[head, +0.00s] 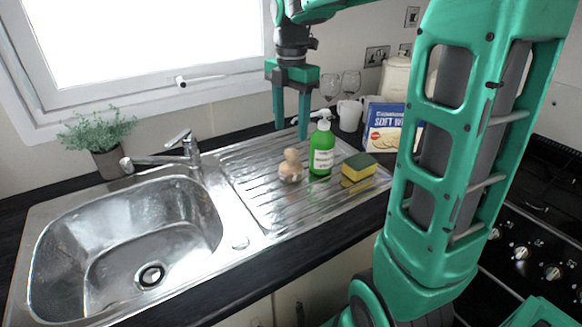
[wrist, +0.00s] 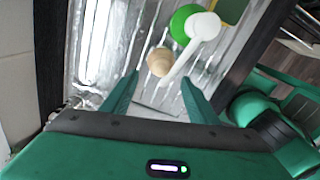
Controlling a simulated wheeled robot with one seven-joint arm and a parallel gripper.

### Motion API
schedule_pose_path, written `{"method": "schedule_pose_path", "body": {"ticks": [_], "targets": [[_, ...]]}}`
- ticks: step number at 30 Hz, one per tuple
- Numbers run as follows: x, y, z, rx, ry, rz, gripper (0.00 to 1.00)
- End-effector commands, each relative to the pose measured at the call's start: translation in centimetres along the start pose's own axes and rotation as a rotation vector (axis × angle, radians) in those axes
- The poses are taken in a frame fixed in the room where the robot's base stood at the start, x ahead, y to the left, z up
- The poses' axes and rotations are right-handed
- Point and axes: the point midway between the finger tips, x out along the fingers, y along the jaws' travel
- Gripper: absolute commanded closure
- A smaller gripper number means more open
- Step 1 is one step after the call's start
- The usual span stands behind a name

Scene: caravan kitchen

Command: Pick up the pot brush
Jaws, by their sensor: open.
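The pot brush (head: 290,167) is a small brush with a rounded wooden knob. It stands upright on the sink's ridged steel drainer (head: 256,192), just left of a green soap bottle (head: 321,152). In the wrist view the pot brush (wrist: 160,61) shows from above, ahead of and between my fingertips. My gripper (head: 291,130) is open, empty and pointing down above the drainer. Its fingers (wrist: 156,88) also show in the wrist view. The bottle's white pump (wrist: 203,27) reaches close to the brush in that view.
A yellow-green sponge (head: 359,167) lies right of the bottle. A white mug (head: 349,115), wine glasses (head: 351,82) and a blue box (head: 388,126) stand behind. The tap (head: 188,146) and empty basin (head: 130,245) are on the left. The drainer left of the brush is clear.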

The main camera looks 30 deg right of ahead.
Motion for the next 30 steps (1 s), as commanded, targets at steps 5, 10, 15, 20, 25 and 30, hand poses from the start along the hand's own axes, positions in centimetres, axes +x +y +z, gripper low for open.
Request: {"method": "schedule_pose_path", "body": {"ticks": [5,10,15,20,25,30], "targets": [[1.7,0.0,-0.1,0.000,0.000,0.000,0.46],[2.9,-0.1,-0.1,0.000,0.000,-0.001,0.46],[5.4,-0.2,0.0,0.000,0.001,-0.003,0.46],[6.8,-0.1,0.1,0.000,0.000,0.000,0.46],[7.1,-0.1,0.1,0.000,0.000,0.001,0.46],[7.1,-0.1,0.1,0.000,-0.001,0.001,0.60]]}}
